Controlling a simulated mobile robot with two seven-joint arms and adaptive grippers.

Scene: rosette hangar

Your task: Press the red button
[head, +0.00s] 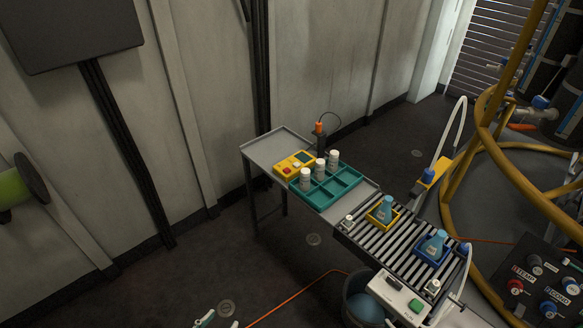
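A red button (287,170) sits on the near left part of a yellow box (282,163), which also has a pale button and a dark display. The box lies on a grey side table (262,148). The tips of my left gripper (220,321) show at the bottom edge, apart from each other with floor between them. They are far nearer to me than the table and touch nothing visible. The rest of this gripper is cut off. My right gripper is not in view.
A teal tray (327,201) with white bottles adjoins the yellow box. A roller conveyor (379,239) holds flasks in yellow and blue holders. A black panel (532,270) with coloured knobs and yellow railings stand at right. An orange cable (290,302) crosses the floor.

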